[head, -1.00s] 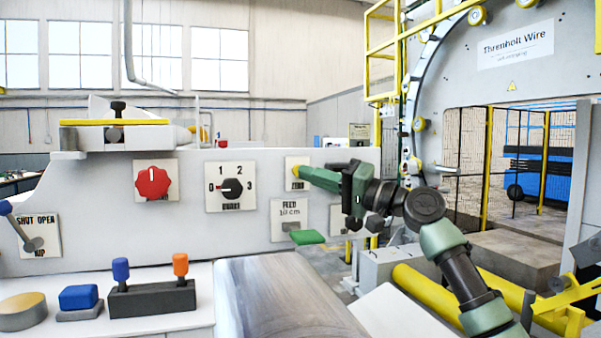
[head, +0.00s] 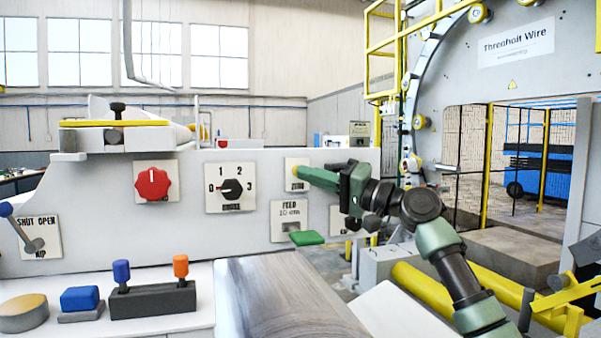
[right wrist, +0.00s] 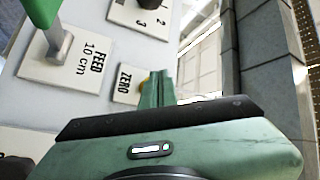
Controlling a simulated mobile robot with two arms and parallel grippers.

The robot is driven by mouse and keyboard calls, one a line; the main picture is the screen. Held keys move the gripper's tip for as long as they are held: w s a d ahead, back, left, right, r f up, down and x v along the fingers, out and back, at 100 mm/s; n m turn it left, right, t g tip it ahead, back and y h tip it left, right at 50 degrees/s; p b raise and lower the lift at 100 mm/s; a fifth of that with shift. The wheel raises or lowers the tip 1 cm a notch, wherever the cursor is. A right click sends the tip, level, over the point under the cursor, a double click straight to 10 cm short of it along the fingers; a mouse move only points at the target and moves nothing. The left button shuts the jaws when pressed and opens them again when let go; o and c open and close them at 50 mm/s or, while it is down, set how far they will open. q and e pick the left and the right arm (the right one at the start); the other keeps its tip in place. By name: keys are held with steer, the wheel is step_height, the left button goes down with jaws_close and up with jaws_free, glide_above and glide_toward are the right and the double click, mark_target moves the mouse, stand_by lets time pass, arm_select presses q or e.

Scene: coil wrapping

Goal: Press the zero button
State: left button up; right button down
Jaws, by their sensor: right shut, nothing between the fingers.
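The zero button is a small yellow button on a white plate marked ZERO (head: 296,185) on the machine's front panel. My right gripper (head: 300,172) is shut and empty, and its fingertips are at the button, covering most of it. In the right wrist view the ZERO plate (right wrist: 126,84) lies beside the green fingers (right wrist: 163,76), and a bit of the yellow button (right wrist: 145,84) shows next to them. I cannot tell whether the tips touch it or how far it is pressed. My left gripper is not in view.
A FEED 10 cm plate (head: 289,213) with a green lever paddle (head: 307,238) is just below my right gripper. A black dial (head: 231,187) and a red knob (head: 153,184) are to the left. A metal roll (head: 280,300) lies below. A yellow railing (head: 381,60) stands behind.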

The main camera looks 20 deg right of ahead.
steer(key=shift+w+p, duration=0.45)
steer(key=shift+w, duration=0.1)
stand_by(0.4)
stand_by(0.4)
steer(key=shift+s+b, duration=0.5)
steer(key=shift+s, duration=0.45)
steer(key=shift+s, duration=0.1)
steer(key=shift+s+d+b, duration=0.1)
steer(key=shift+s+b, duration=0.95)
steer(key=shift+s, duration=1.4)
